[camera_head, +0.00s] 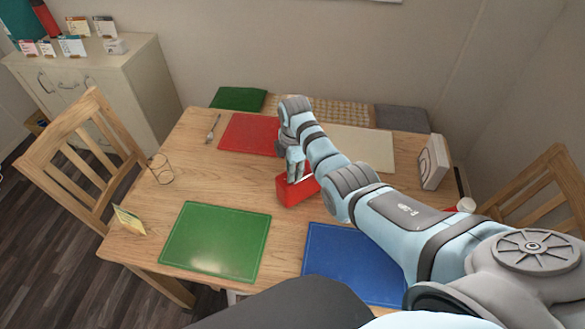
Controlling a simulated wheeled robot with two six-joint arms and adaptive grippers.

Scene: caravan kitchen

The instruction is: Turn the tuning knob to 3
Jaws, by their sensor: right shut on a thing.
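A small red box-shaped device (299,191), which looks like a radio, stands near the middle of the wooden table. My right gripper (294,174) reaches down to it from above, its fingers closed at the device's upper left side. The tuning knob is hidden at the fingers, and its pointer and numbers cannot be read. My left gripper is not in view.
Red (249,134), green (216,241), blue (352,264) and cream (364,148) mats lie on the table (176,195). A fork (212,128), wire holder (161,169), yellow card (129,219) and white device (433,163) stand or lie around. Chairs flank it.

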